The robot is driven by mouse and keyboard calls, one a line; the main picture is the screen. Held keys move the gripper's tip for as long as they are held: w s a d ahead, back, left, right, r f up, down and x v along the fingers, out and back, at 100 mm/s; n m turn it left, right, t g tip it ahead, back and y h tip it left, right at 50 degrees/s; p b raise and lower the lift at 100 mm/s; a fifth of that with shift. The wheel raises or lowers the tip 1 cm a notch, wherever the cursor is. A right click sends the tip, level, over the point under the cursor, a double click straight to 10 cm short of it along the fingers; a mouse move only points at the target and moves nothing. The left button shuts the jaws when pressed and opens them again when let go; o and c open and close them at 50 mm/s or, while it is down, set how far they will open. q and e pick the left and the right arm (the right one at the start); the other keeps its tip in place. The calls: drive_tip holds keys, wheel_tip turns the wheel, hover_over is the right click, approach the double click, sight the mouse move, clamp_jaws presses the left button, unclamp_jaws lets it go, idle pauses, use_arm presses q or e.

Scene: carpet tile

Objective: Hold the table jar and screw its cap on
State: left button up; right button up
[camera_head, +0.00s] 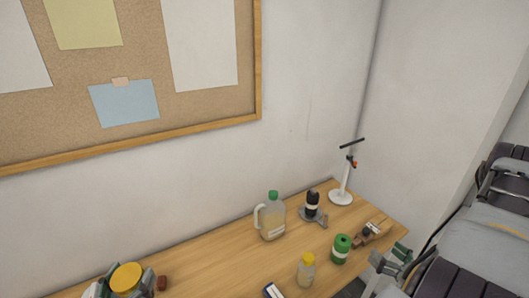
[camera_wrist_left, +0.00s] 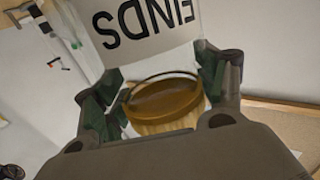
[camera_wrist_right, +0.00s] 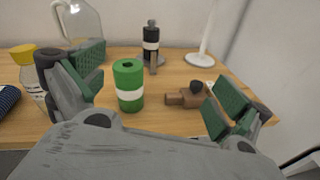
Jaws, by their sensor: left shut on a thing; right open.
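My left gripper (camera_head: 124,284) is shut on the jar, with a finger on each side. My right gripper (camera_head: 388,259) is open and empty at the table's right end, facing a green canister (camera_wrist_right: 128,85).
A cork board (camera_head: 135,60) hangs behind. The table's left-middle part is clear.

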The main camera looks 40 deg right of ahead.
drive_tip(key=s+d+f+m+g+h, duration=0.1)
drive_tip(key=s+d+f+g+h, duration=0.15)
drive_tip(key=f, duration=0.65)
drive_tip(key=s+d+f+m+g+h, duration=0.1)
drive_tip(key=s+d+f+m+g, duration=0.15)
drive_tip(key=f, duration=0.65)
drive_tip(key=s+d+f+m+g+h, duration=0.15)
drive_tip(key=d+f+g, duration=0.25)
drive_tip(key=f, duration=0.4)
drive_tip(key=s+a+f+m+g+y, duration=0.1)
drive_tip(key=s+a+f+m+g, duration=0.4)
drive_tip(key=f, duration=0.4)
drive_tip(key=s+a+f+m+g, duration=0.2)
drive_tip(key=s+a+f, duration=0.1)
drive_tip(key=s+f, duration=0.45)
drive_tip(key=s+a+f+m+g+y, duration=0.1)
drive_tip(key=s+a+f+m+y, duration=0.35)
drive_tip(key=a, duration=0.75)
drive_tip(key=s+a+f+m+g+y, duration=0.1)
drive_tip(key=s+a+f+m+y, duration=0.1)
drive_tip(key=s+a+f+m, duration=0.7)
drive_tip(key=w+a+m+t+y, duration=0.1)
drive_tip(key=w+a+m+t, duration=0.1)
drive_tip(key=w+a, duration=1.4)
drive_tip(key=w+f+m, duration=0.1)
drive_tip(key=w, duration=0.2)
drive_tip(key=shift+w+a+t, duration=0.3)
drive_tip(key=shift+w, duration=0.05)
